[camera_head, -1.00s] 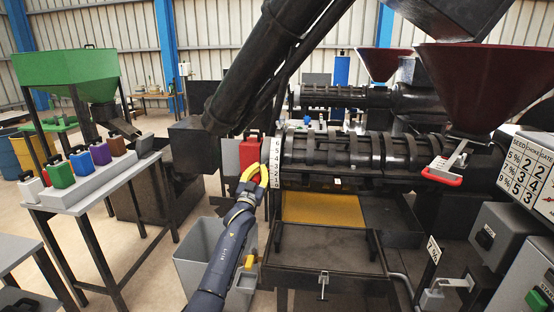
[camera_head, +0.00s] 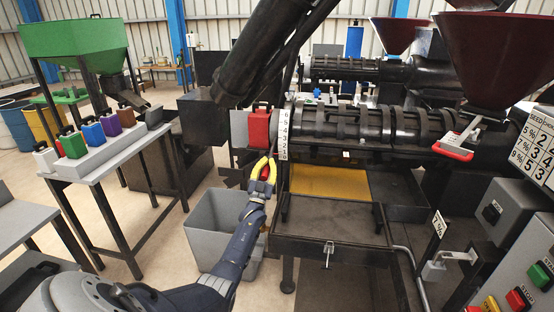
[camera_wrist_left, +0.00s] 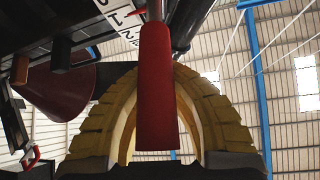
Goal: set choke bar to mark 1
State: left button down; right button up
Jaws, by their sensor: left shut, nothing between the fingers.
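The white number scale (camera_head: 284,135) stands upright on the left end of the press barrel, with its numbers running down to the low ones at the bottom. The choke bar's red handle (camera_wrist_left: 156,90) fills the middle of the left wrist view, in front of my yellow fingers. Part of the scale (camera_wrist_left: 122,18) shows behind its top. My left gripper (camera_head: 266,160) is at the lower left of the scale. Its fingers are shut in an arch with no grip on the handle. I cannot tell whether they touch it. The exact mark is unreadable. My right gripper is not seen.
A red canister (camera_head: 259,127) stands just above my left gripper. A grey bin (camera_head: 212,222) is below. A dark tray frame (camera_head: 330,224) lies to the right. A rack (camera_head: 110,145) with several coloured canisters is at left, and control boxes (camera_head: 500,215) at right.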

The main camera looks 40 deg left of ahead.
pick_arm(q)
jog(key=c, duration=2.1)
grip_release()
jog(key=shift+a, duration=0.4)
jog(key=o, duration=1)
jog(key=shift+c, duration=0.2)
jog(key=shift+s+d, duration=0.1)
jog(key=shift+s+f, duration=0.1)
jog(key=shift+f, duration=0.1)
jog(key=s+d, duration=0.4)
jog(key=s, duration=0.8)
jog(key=shift+d+f, duration=0.25)
jog(key=shift+f, duration=0.05)
